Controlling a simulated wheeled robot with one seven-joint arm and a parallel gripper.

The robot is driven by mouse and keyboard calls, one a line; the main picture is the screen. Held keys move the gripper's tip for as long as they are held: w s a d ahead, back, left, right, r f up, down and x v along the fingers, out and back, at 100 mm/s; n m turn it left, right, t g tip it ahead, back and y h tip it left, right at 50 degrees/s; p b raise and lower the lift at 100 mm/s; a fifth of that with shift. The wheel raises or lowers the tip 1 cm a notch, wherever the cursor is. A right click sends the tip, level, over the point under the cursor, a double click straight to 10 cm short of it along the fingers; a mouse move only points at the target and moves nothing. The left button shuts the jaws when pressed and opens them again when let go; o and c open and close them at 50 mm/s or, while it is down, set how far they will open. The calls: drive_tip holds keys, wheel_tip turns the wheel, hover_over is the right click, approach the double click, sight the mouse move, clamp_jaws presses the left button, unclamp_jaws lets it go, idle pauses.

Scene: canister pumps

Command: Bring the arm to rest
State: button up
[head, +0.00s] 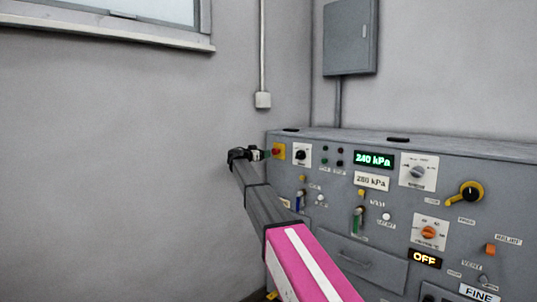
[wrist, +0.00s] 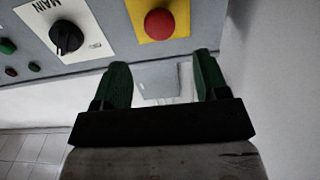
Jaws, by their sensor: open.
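My gripper (wrist: 162,82) is open and empty in the wrist view, with its two green fingers apart. It points toward the upper left end of the grey control panel (head: 340,225). A red push button (wrist: 159,24) on a yellow plate lies just beyond the fingertips, and no finger visibly touches it. In the head view my gripper (head: 264,154) is at the panel's left edge, close to the same red button (head: 277,151). My arm, dark grey and pink, stretches out from the bottom of the head view.
A black MAIN knob (wrist: 66,37) is left of the button. The panel holds several knobs, switches and lamps, a lit 240 kPa display (head: 374,160) and a lit OFF sign (head: 425,258). A grey wall (head: 120,140) stands left; a wall box (head: 350,37) hangs above the panel.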

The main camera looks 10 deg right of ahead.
drive_tip(key=shift+v, duration=1.55)
